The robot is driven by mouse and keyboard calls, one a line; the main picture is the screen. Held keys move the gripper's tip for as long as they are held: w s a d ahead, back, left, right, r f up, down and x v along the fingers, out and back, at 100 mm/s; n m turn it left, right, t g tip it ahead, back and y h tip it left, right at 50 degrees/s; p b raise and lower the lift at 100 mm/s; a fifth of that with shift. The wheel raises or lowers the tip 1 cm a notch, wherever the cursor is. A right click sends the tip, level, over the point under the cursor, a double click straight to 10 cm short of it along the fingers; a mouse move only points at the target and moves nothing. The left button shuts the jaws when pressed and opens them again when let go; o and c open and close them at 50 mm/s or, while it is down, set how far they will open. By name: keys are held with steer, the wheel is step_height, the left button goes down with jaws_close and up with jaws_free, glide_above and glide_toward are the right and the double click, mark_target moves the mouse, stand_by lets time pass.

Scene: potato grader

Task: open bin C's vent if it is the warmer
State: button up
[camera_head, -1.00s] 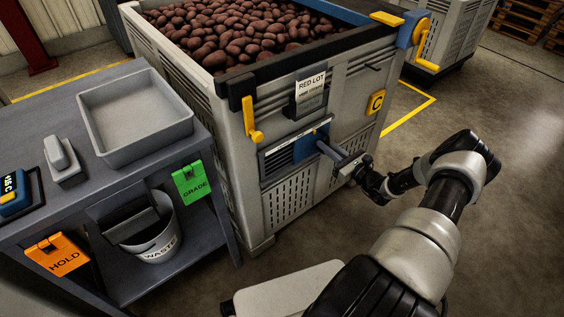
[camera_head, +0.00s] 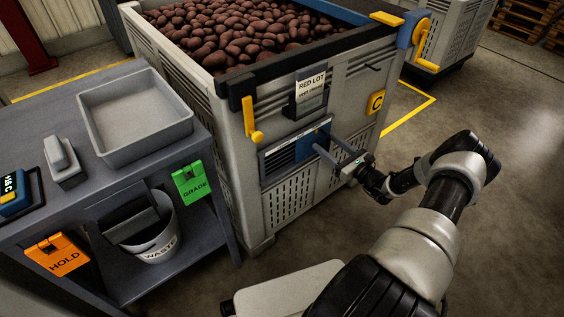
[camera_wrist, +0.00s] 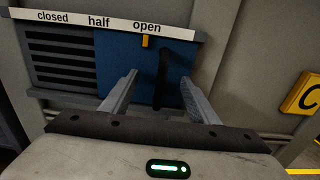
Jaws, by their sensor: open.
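Bin C (camera_head: 228,160), a grey slatted crate of dark red potatoes (camera_head: 235,35), carries a yellow C plate (camera_head: 376,102). Its vent has a blue slide (camera_wrist: 105,65) under a strip (camera_wrist: 185,32) marked closed, half, open. The yellow pointer (camera_wrist: 145,41) stands under "open", and dark louvre slots (camera_wrist: 60,65) show uncovered at left. My gripper (camera_wrist: 159,77) is open in front of the slide. The slide's dark upright handle (camera_wrist: 163,70) stands between the spread fingers, seemingly touching neither. In the head view my gripper (camera_head: 328,142) is at the vent.
A bench at left holds a grey tray (camera_head: 128,148), a small grey device (camera_head: 64,158) and a blue gauge (camera_head: 12,194) whose reading is partly legible. A waste bucket (camera_head: 155,245) sits below. Another grey bin (camera_head: 468,22) stands back right. Floor right of bin C is clear.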

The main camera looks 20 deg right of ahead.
steer(key=v, duration=2.3)
steer(key=shift+p, duration=0.35)
steer(key=shift+w+r, duration=0.1)
steer(key=shift+r, duration=0.05)
